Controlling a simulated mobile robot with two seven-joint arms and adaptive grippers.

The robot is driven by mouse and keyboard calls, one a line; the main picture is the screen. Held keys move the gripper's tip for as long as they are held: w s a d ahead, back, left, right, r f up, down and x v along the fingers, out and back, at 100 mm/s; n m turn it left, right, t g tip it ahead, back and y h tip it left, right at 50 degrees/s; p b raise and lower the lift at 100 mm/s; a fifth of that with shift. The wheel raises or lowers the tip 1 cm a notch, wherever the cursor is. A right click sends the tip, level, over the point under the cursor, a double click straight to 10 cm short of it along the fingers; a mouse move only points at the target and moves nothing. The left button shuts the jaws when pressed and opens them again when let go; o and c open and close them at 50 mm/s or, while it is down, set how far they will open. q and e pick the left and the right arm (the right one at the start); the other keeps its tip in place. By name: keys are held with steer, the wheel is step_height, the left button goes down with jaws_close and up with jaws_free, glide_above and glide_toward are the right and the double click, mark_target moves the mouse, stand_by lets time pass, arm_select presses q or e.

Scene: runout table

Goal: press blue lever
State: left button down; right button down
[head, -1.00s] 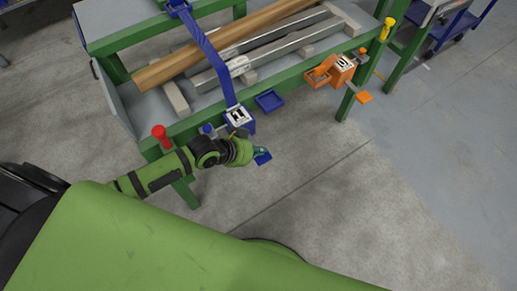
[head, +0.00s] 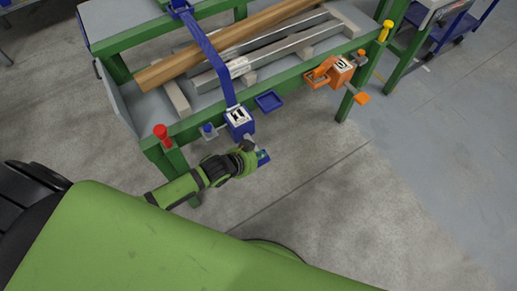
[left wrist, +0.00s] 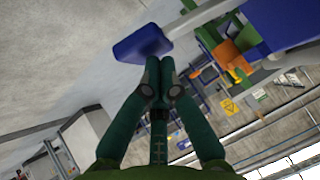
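The blue lever has a flat blue paddle (head: 264,158) sticking out below a blue box (head: 239,121) marked with a white label, at the table's front rail. The paddle also shows in the left wrist view (left wrist: 141,43), right by my fingertips. My left gripper (head: 259,154) is at the paddle, partly covering it in the head view. Its fingers (left wrist: 167,62) are together, with nothing visible between them. The fingertips look touching or nearly touching the paddle's edge; I cannot tell which. My right gripper is not in view.
An orange box (head: 335,72) with an orange paddle (head: 362,98) is farther right on the rail. A blue tray (head: 269,101) hangs between the boxes. Floor in front is clear.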

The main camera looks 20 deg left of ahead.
arm_select(q)
step_height(320, 180, down, 3)
steer(key=shift+s+d+r+m+t+y+b, duration=0.1)
steer(key=shift+s+m+t+y+b, duration=0.05)
steer(key=shift+m+t+y+b, duration=0.55)
steer(key=shift+a+f, duration=0.2)
steer(key=shift+f, duration=0.3)
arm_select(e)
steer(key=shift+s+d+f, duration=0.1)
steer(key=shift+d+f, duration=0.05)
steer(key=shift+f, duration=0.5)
